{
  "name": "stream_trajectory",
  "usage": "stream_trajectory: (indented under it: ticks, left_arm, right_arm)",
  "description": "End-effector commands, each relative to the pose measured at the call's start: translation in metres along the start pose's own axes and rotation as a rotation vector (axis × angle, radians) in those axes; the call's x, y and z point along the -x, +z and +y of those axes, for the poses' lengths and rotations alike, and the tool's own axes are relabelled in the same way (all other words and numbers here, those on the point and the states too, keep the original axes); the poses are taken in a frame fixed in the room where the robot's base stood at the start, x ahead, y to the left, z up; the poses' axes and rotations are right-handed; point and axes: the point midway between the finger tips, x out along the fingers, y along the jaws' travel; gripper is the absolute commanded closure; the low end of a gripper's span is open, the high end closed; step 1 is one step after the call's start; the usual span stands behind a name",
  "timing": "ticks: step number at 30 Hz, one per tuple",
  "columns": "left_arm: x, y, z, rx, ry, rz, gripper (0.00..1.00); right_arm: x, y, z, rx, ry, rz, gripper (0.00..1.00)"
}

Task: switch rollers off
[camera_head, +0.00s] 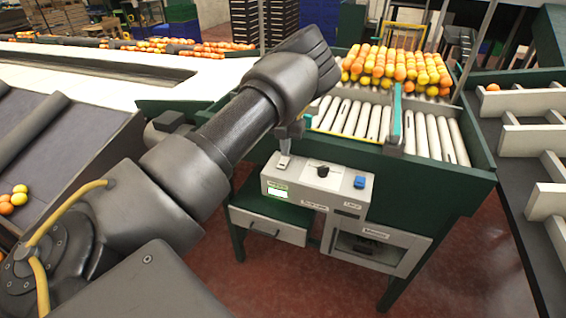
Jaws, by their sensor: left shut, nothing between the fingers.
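The grey roller control box (341,187) stands on the green frame in front of the rollers. On its top are a black knob (322,171) and a blue button (360,182). My left gripper (284,153) is shut and empty, pointing down over the box's left end. The light piece at its tip may be a switch or a fingertip; I cannot tell which, nor whether they touch. White rollers (435,138) lie behind the box. My right gripper is not in view.
Several oranges and yellow fruits (395,68) sit at the far end of the rollers. A teal-edged divider (396,115) stands up between the roller lanes. A drawer (268,226) is below the box. Dark sloped chutes flank the machine.

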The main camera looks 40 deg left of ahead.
Motion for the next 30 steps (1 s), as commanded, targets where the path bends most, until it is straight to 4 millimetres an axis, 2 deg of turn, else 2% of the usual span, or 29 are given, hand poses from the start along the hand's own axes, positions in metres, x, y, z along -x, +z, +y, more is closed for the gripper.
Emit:
stream_trajectory:
  ticks: [30]
  left_arm:
    - [-0.015, 0.0, 0.0, 0.0, 0.0, 0.0, 1.0]
  right_arm:
    - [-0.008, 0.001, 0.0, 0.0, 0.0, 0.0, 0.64]
